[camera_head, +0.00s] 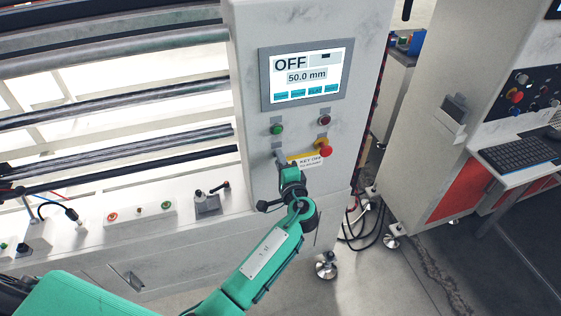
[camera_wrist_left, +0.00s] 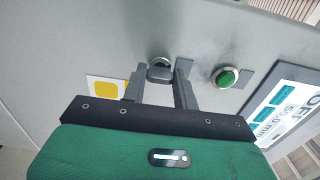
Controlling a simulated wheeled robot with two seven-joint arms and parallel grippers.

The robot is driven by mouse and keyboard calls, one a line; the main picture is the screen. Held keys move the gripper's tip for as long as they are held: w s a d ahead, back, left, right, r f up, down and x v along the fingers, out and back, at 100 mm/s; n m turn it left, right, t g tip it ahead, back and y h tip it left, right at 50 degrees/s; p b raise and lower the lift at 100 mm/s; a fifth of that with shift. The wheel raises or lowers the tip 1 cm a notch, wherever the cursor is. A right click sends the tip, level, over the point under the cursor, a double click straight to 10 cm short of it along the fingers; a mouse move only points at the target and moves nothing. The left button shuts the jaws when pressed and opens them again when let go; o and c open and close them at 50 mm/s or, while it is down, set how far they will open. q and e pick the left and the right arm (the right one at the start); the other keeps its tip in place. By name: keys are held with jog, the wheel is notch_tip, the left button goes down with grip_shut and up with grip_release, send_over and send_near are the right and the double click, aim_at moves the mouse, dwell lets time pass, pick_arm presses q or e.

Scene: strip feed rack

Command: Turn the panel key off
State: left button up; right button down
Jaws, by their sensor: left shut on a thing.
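The panel key (camera_wrist_left: 160,70) is a small grey piece in a round lock on the light grey machine panel (camera_head: 245,105). In the left wrist view it sits between the fingertips of my left gripper (camera_wrist_left: 160,80), which is shut on it. In the head view my left gripper (camera_head: 286,165) reaches the panel below the green button (camera_head: 276,129), and the key is hidden there. The screen (camera_head: 306,74) reads OFF and 50.0 mm. My right gripper is not in view.
A red emergency button (camera_head: 325,147) on yellow stands close right of my gripper, with a red button (camera_head: 324,120) above it. Rollers (camera_head: 120,50) lie to the left. A second cabinet with a keyboard (camera_head: 517,155) is on the right. Cables lie on the floor between the cabinets.

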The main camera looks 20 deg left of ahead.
pick_arm(q)
jog(key=shift+f, duration=0.1)
dwell(0.3)
jog(key=o, duration=1)
jog(key=shift+d, duration=0.1)
jog(key=b+v, duration=0.4)
jog(key=v, duration=0.9)
jog(key=shift+s+d, duration=0.2)
jog(key=shift+s, duration=0.15)
